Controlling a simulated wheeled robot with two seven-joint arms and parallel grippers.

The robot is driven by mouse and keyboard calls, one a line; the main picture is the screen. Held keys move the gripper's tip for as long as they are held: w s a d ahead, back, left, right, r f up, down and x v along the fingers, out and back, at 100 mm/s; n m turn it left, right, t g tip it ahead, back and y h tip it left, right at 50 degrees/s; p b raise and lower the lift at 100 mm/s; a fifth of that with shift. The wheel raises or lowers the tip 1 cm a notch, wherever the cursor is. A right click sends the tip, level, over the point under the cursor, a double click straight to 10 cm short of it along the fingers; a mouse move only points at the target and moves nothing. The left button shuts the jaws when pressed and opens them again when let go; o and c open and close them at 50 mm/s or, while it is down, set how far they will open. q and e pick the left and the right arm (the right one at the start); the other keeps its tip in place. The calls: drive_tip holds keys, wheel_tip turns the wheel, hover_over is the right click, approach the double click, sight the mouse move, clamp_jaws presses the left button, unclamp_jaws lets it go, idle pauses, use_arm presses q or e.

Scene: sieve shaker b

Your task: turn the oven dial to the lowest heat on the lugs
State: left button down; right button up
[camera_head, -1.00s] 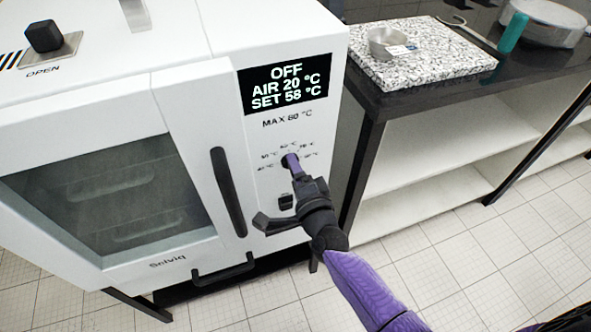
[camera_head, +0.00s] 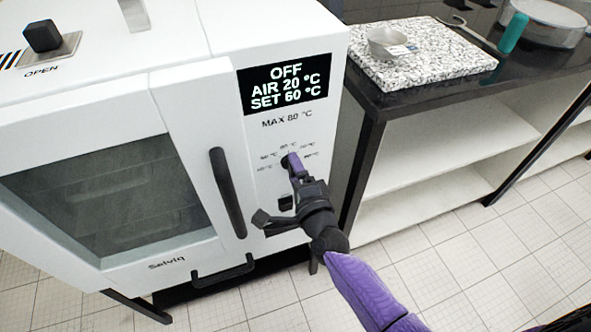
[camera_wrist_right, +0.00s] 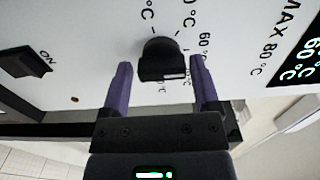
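The oven (camera_head: 190,110) is white, and its display (camera_head: 288,82) reads OFF, AIR 20 °C, SET 60 °C. Below it is printed MAX 80 °C. The black dial (camera_head: 287,161) sits within a ring of temperature marks and is partly hidden by my right gripper (camera_head: 294,165). In the right wrist view the dial (camera_wrist_right: 163,62) stands between the two purple fingertips of my right gripper (camera_wrist_right: 161,78). A narrow gap shows beside the dial, so the fingers look open around it. My left gripper is not in view. No writing about lugs is readable.
A black ON switch (camera_wrist_right: 28,62) is near the dial. The door handle (camera_head: 227,192) stands out to its left. A small metal tin (camera_head: 388,43) with a label rests on a speckled slab (camera_head: 440,66) on the dark bench at right. The floor in front is clear.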

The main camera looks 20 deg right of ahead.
drive_tip(key=shift+o, duration=0.8)
use_arm(q)
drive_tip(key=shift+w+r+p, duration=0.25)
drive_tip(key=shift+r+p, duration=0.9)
drive_tip(key=shift+p, duration=0.05)
use_arm(e)
drive_tip(key=s, duration=1)
drive_tip(key=shift+d, duration=0.2)
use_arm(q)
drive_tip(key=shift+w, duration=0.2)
